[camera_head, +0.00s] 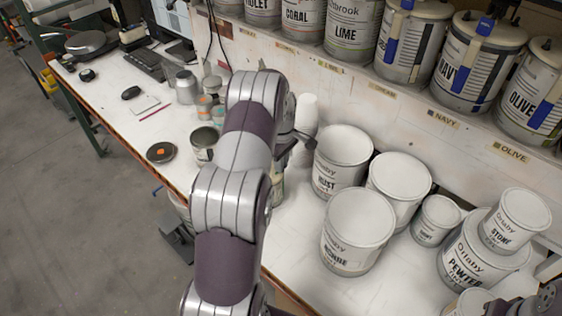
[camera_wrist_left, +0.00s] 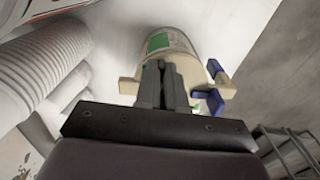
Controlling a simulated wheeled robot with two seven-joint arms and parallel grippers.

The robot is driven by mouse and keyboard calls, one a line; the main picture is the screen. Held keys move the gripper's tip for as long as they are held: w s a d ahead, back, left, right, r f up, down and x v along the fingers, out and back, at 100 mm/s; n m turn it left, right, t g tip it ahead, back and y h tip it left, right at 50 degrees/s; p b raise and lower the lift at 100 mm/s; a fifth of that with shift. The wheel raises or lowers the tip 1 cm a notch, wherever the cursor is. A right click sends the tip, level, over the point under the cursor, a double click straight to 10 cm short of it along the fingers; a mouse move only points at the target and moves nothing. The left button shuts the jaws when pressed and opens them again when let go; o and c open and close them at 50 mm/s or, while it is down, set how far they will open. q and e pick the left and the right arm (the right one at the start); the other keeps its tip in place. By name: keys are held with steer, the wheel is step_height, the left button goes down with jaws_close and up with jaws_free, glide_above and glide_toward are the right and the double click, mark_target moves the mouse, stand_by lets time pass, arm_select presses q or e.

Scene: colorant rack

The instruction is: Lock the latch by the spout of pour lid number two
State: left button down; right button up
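My left gripper (camera_wrist_left: 165,72) has its two dark fingers pressed together, with nothing seen between them. In the wrist view its tips lie at the near edge of a can (camera_wrist_left: 172,42) with a green-marked label, cream lid parts and a blue latch (camera_wrist_left: 207,99) at right. I cannot tell whether the tips touch the lid, which lid number this is, or whether the latch is locked. In the head view my left arm hides most of this area; the gripper (camera_head: 303,136) shows only partly beyond the arm. A dark part at the bottom right corner may be my right gripper (camera_head: 535,301).
White cans, including a front one (camera_head: 357,232) and PEWTER (camera_head: 470,262), crowd the bench right of my arm. Cans with blue-latched lids, such as NAVY (camera_head: 480,62), stand on the shelf. White ribbed cups (camera_wrist_left: 40,65) are left in the wrist view.

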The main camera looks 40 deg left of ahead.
arm_select(q)
steer(key=shift+a, duration=0.1)
steer(key=shift+m+b, duration=0.35)
steer(key=shift+m, duration=0.35)
steer(key=shift+s+f+m, duration=0.1)
steer(key=shift+m, duration=0.7)
steer(key=m+b, duration=0.1)
steer(key=m, duration=0.3)
steer(key=shift+m+b, duration=0.3)
steer(key=m, duration=0.3)
steer(key=shift+s+a+b, duration=0.1)
steer(key=shift+b, duration=0.25)
steer(key=shift+m, duration=2.2)
